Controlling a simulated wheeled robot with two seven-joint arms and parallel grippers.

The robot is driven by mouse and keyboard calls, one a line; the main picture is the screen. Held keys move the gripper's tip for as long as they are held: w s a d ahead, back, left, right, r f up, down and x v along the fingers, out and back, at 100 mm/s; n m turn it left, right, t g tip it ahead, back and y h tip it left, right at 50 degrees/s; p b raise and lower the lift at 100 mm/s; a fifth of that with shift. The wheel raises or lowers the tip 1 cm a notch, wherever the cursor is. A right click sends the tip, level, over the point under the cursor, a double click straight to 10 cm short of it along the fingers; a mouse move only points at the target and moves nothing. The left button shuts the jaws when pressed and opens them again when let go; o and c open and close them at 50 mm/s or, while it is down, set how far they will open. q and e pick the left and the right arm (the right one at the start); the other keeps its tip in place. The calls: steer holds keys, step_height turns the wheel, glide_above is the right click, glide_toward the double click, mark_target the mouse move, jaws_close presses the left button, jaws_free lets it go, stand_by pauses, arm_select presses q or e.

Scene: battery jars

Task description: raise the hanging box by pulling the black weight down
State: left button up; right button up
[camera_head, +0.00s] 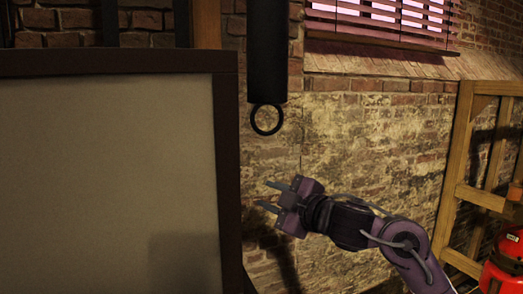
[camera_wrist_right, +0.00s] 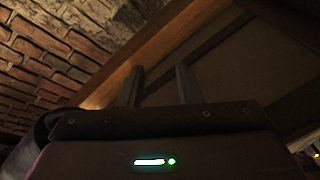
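The black weight (camera_head: 267,50) hangs at the top middle of the head view, a dark cylinder with a ring (camera_head: 267,120) at its lower end. The hanging box (camera_head: 110,175) appears to be the large pale panel with a dark brown frame at the left; only part of it shows. My right gripper (camera_head: 268,195) is below the ring, apart from it, with its two fingers spread and pointing left. In the right wrist view the fingers (camera_wrist_right: 158,85) stand apart with nothing between them. My left gripper is not in view.
A brick wall (camera_head: 370,150) stands behind, with a blinded window (camera_head: 385,18) at the top. A wooden frame (camera_head: 455,180) and a red object (camera_head: 503,262) are at the right. Open space shows between the framed panel and the wooden frame.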

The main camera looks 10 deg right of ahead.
mark_target(264, 133)
steer(key=s+d+r+n+g+y, duration=0.1)
steer(key=d+r+n+y, duration=0.1)
steer(key=r, duration=0.5)
steer(key=s+d+r+n+y, duration=0.1)
steer(key=r+n, duration=0.1)
steer(key=r, duration=0.5)
steer(key=p+x, duration=0.1)
steer(key=x, duration=0.1)
steer(key=p+x, duration=0.1)
steer(key=x, duration=0.2)
steer(key=p+x, duration=0.1)
steer(key=x, duration=0.1)
steer(key=shift+w+a+f+p, duration=0.1)
steer(key=shift+w+f+p, duration=0.2)
steer(key=shift+p, duration=0.05)
jaws_close()
steer(key=shift+f, duration=0.1)
